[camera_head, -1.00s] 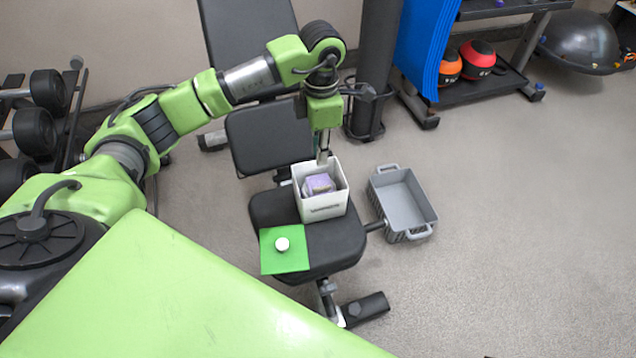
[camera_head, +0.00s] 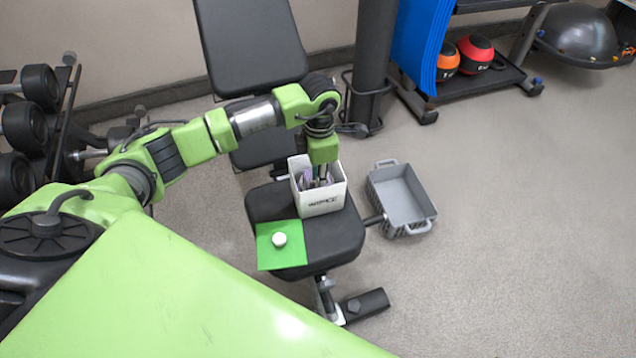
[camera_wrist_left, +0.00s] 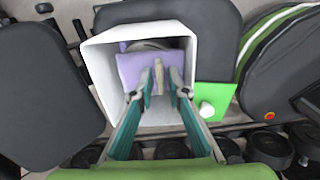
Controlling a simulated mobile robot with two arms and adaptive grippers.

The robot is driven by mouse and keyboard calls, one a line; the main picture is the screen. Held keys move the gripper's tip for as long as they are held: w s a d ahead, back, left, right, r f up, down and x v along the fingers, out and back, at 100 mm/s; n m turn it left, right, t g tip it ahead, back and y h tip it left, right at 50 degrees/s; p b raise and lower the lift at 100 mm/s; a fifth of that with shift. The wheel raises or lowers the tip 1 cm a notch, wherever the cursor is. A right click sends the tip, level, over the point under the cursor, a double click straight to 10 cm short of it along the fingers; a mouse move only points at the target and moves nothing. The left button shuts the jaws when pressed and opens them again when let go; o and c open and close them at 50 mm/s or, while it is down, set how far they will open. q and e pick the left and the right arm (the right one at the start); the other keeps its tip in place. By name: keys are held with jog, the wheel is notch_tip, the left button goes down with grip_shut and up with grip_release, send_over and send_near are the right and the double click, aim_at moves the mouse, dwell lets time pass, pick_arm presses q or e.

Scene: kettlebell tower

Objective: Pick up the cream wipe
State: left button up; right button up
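My left gripper (camera_head: 320,178) reaches straight down into a white box (camera_head: 324,205) on the bench seat. In the left wrist view its two teal fingers (camera_wrist_left: 165,80) are apart inside the white box (camera_wrist_left: 98,72). A narrow cream piece (camera_wrist_left: 148,88), which looks like the cream wipe, shows upright at the fingertips; I cannot tell if they touch it. A purple cloth (camera_wrist_left: 132,68) lies just beyond, against the box's far side. In the head view the arm and box wall mostly hide the contents. My right gripper is out of view.
A green cloth (camera_head: 268,258) with a small white round object (camera_head: 279,240) lies on the black bench seat (camera_head: 335,240) beside the box. A grey basket (camera_head: 402,195) stands on the floor to the right. Dumbbells (camera_head: 25,125) are racked at the left. The floor at right is clear.

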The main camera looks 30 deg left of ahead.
pick_arm(q)
jog(key=shift+c, duration=0.3)
grip_shut()
jog(key=shift+r, duration=0.2)
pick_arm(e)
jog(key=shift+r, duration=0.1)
pick_arm(q)
jog(key=shift+w+a+r, duration=0.1)
jog(key=shift+r, duration=0.15)
notch_tip(320, 180, up, 7)
jog(key=p, duration=0.2)
jog(key=w+a+b, duration=0.2)
jog(key=w+a, duration=1.1)
jog(key=w, duration=0.1)
jog(key=shift+a+f+b, duration=0.3)
jog(key=shift+f+b, duration=0.1)
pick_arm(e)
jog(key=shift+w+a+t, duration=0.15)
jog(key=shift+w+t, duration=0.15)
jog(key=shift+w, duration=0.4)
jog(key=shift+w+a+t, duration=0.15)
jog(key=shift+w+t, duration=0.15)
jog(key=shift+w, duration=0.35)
pick_arm(q)
jog(key=shift+w, duration=0.1)
